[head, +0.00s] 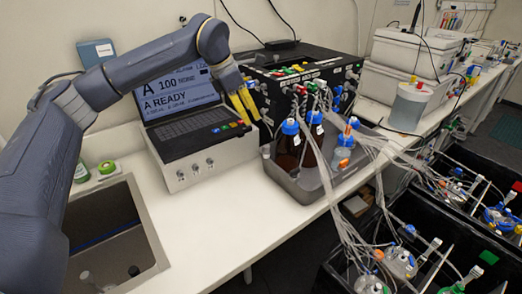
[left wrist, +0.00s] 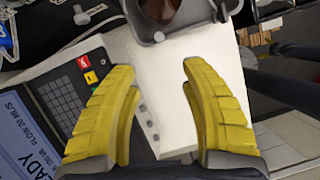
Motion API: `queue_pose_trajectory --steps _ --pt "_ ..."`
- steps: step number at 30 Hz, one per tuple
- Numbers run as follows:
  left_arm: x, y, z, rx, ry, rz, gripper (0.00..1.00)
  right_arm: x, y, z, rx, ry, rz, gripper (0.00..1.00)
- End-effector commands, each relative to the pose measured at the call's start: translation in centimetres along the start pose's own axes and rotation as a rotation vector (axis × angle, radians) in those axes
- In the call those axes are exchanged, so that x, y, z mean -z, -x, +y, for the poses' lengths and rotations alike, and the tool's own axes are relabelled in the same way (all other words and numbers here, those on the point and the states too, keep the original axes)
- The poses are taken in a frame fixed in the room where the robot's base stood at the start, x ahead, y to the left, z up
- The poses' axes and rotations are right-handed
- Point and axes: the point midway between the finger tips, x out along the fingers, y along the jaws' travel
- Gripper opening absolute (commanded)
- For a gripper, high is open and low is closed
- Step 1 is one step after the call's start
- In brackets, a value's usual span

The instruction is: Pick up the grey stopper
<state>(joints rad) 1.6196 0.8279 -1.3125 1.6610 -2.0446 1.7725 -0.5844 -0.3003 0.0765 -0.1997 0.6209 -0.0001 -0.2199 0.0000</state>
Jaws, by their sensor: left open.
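My left gripper (head: 247,110) has yellow fingers and hangs above the right side of the laptop, up and left of the stopper. In the left wrist view the gripper (left wrist: 160,72) is open, with nothing between its fingers. My right gripper is not in view.
Brown bottles with blue caps (head: 290,140) and many clear tubes stand in the tray. A black pump box (head: 300,85) is behind. The laptop (head: 190,110) sits on a white control box (head: 190,168). A sink (head: 150,225) is at front left. The bench (head: 225,205) in front is clear.

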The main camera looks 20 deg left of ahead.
Motion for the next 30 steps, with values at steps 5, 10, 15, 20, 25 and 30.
queue_pose_trajectory --steps 5,10,15,20,25,30 --pt "0.0 -3.4 -0.1 0.003 -0.001 0.001 0.45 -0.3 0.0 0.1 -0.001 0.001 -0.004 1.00" --pt "-0.1 -6.5 -0.1 0.002 -0.001 0.000 0.45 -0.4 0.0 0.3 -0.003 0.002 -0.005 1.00" --pt "-0.1 -9.0 -0.1 0.002 0.000 -0.001 0.45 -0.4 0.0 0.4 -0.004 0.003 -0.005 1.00" --pt "-0.1 -10.3 0.0 0.000 0.000 -0.002 0.45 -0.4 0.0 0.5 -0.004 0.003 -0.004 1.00" --pt "-0.1 -10.8 0.0 -0.001 0.000 -0.003 0.45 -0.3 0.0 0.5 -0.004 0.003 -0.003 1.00" --pt "-0.2 -11.6 -0.1 0.001 0.000 -0.002 0.45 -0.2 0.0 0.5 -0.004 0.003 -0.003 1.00"
